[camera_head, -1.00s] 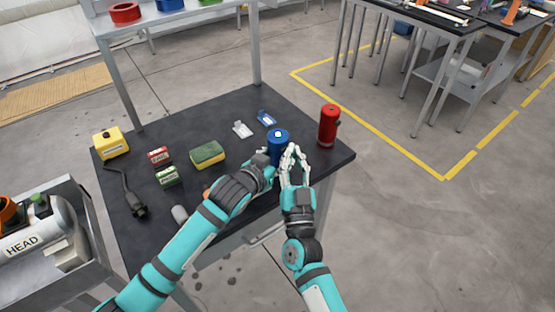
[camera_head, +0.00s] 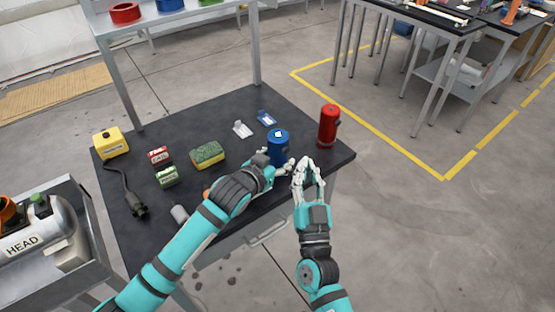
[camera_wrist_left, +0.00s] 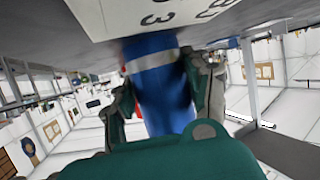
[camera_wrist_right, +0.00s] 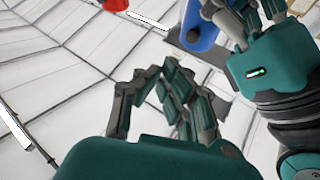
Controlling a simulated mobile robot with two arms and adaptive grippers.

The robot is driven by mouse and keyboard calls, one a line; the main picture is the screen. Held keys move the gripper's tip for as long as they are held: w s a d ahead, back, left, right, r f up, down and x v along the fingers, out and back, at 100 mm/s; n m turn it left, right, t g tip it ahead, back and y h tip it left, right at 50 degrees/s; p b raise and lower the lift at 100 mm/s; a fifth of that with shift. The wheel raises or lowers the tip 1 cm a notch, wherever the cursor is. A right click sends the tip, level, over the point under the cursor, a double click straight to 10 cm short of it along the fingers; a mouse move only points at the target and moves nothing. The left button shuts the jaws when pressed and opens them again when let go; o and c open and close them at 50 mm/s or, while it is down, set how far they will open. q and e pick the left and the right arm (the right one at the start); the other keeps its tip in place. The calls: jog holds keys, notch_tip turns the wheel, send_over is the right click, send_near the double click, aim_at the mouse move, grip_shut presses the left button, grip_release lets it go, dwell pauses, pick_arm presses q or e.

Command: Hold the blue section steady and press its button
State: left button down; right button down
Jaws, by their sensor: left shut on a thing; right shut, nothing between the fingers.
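The blue section (camera_head: 278,144) stands upright on the dark table, near its right front part, with a small white patch on its top. My left gripper (camera_head: 277,165) is shut around its lower part. The left wrist view shows the blue section (camera_wrist_left: 160,80) between the two fingers, with a pale band on it. My right gripper (camera_head: 306,164) is shut and empty, to the right of the blue section and apart from it. The right wrist view shows the blue section (camera_wrist_right: 200,22) beyond my right fingers (camera_wrist_right: 165,90).
A red cylinder (camera_head: 328,126) stands close behind my right gripper. A sponge (camera_head: 207,154), small red (camera_head: 159,156) and green (camera_head: 167,176) boxes, a yellow container (camera_head: 111,143) and a dark cable tool (camera_head: 128,192) lie to the left. The dark table (camera_head: 230,115) has free room at the back.

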pick_arm(q)
jog(key=c, duration=0.8)
grip_release()
jog(key=shift+r, duration=0.1)
jog(key=o, duration=0.3)
pick_arm(e)
jog(key=shift+s+d, duration=0.6)
jog(key=shift+s, duration=0.2)
pick_arm(q)
jog(key=shift+f, duration=0.2)
jog(key=shift+s, duration=0.1)
